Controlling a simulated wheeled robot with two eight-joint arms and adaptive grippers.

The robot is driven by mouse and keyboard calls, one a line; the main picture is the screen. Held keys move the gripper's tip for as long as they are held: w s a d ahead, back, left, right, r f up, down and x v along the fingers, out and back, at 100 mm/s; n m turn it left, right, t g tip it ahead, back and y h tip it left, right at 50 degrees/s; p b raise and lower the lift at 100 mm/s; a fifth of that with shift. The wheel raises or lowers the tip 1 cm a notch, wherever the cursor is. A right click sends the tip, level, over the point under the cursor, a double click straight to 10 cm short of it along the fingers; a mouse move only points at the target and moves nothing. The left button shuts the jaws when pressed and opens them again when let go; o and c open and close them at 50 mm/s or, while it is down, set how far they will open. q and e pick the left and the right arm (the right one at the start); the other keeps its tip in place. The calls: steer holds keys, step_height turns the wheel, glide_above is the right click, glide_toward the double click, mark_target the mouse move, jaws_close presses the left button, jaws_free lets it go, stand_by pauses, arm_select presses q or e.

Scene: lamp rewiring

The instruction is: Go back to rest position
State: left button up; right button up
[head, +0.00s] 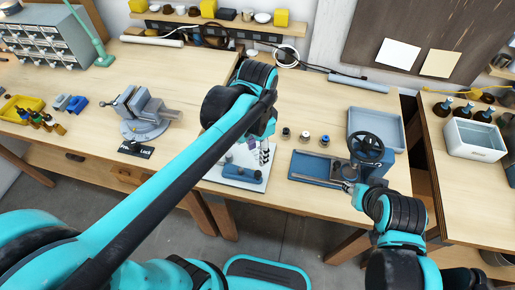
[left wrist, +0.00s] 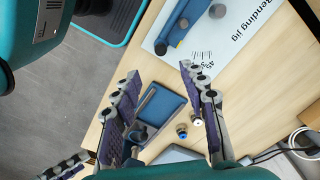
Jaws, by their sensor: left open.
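My left gripper (head: 264,155) is above the workbench near the bending jig (head: 243,172) in the head view. In the left wrist view my left gripper (left wrist: 160,76) has its purple-padded fingers spread apart with nothing between them. Beyond the fingers are the bending jig's white plate (left wrist: 235,45) and its blue block (left wrist: 180,27). My right gripper (head: 352,189) is near the front of the blue tray with the handwheel; it is small and partly hidden, so its fingers cannot be made out.
The blue tray (head: 304,166), black handwheel (head: 367,148) and several small round parts (head: 305,136) are right of the jig. A vise (head: 143,112) is at left. A grey tray (head: 377,119) lies behind. A white bin (head: 474,139) is on the right bench.

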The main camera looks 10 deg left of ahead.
stand_by(0.6)
arm_select(q)
steer(key=s+a+f+n+t+b, duration=0.2)
steer(key=s+a+f+n+t, duration=0.2)
steer(key=a+n+t, duration=0.3)
steer(key=shift+s+a+n+b, duration=0.3)
steer(key=shift+s+a+n, duration=0.1)
steer(key=shift+n, duration=0.7)
steer(key=shift+d+f, duration=0.1)
steer(key=shift+f, duration=0.05)
